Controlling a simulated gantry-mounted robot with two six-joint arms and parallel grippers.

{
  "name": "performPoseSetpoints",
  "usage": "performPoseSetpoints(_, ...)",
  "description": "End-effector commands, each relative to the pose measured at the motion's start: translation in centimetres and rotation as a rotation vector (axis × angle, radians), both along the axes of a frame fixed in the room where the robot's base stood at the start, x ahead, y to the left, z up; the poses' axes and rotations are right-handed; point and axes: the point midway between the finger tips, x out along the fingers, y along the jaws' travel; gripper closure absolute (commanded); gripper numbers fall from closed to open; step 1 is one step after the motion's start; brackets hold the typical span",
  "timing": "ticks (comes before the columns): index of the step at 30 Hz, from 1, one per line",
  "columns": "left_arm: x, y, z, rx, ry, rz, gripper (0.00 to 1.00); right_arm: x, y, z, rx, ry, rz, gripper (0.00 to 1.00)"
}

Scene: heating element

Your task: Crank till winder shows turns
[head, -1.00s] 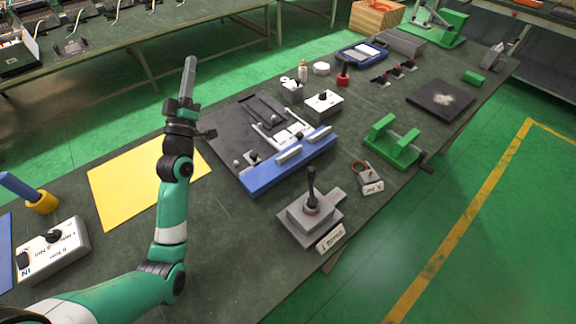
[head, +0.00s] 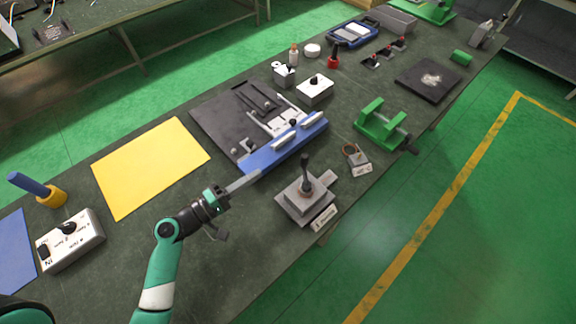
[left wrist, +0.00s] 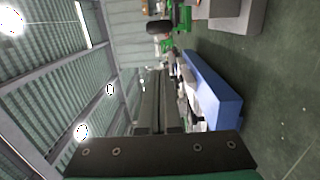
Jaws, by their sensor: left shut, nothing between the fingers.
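A green U-shaped bracket device (head: 381,127), which looks like the winder, stands on the bench right of centre. A rod joins its two uprights, and a dark crank handle (head: 410,147) sticks out at its right end. No turns reading can be made out. My left gripper (head: 257,175) is shut and empty, beside the front left end of the blue-edged fixture and well left of the winder. Its fingers (left wrist: 156,102) also show in the left wrist view, with a green part (left wrist: 183,16) and a dark knob (left wrist: 158,27) beyond. My right gripper is out of view.
A grey lever block (head: 305,196) stands between my gripper and the winder's near side. The blue fixture bar (head: 287,147) lies beyond the fingertips. A small coil holder (head: 357,158) sits near the bench edge. A yellow sheet (head: 150,166) lies flat at left.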

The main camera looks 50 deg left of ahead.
Motion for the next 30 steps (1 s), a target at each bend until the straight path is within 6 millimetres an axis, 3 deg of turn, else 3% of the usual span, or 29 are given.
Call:
performPoseSetpoints(10,7.6,-0.7,0.1,-0.001,0.000,-0.005,1.00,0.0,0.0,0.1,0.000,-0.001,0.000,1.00)
performPoseSetpoints(17,9.5,-3.1,0.1,-0.001,0.002,-0.003,1.00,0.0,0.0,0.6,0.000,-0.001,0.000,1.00)
performPoseSetpoints(30,9.9,-3.5,-0.1,-0.001,0.001,-0.006,1.00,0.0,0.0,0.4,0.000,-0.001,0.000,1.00)
